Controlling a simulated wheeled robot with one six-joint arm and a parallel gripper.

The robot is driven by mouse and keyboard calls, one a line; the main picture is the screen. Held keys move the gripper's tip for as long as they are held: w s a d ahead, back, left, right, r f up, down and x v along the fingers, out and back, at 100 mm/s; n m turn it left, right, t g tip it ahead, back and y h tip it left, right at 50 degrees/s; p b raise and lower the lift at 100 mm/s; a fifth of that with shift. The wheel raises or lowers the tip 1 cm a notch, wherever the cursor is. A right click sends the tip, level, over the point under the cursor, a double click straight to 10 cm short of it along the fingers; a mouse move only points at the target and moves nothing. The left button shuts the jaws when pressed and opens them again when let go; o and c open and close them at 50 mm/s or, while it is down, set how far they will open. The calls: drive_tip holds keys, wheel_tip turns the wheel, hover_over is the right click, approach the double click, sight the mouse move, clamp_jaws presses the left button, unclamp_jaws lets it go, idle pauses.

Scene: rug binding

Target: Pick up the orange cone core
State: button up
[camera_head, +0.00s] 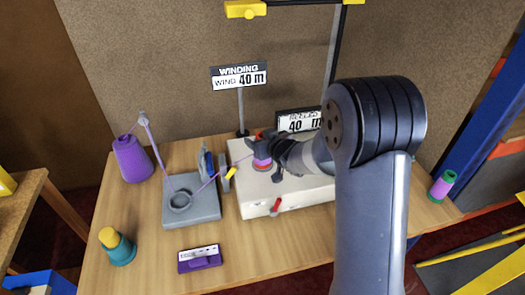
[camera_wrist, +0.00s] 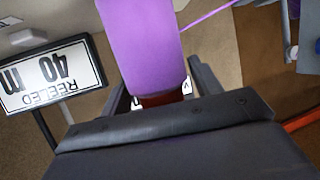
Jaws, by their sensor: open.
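A core wound with purple yarn stands on the winder, with an orange-red end showing in the head view (camera_head: 262,162). In the wrist view its purple winding (camera_wrist: 142,45) fills the top middle, with a dark red end near my gripper. My gripper (camera_head: 264,148) is at this core, its dark fingers open on either side of it. Whether the fingers touch it cannot be told. A teal cone with an orange-yellow top (camera_head: 115,243) stands at the table's front left.
The cream winder box (camera_head: 255,203) has a red lever. A purple yarn cone (camera_head: 131,160) and a grey stand (camera_head: 190,212) are to its left, with purple yarn running across. A green and purple spool (camera_head: 442,186) stands right.

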drive_tip(key=c, duration=1.1)
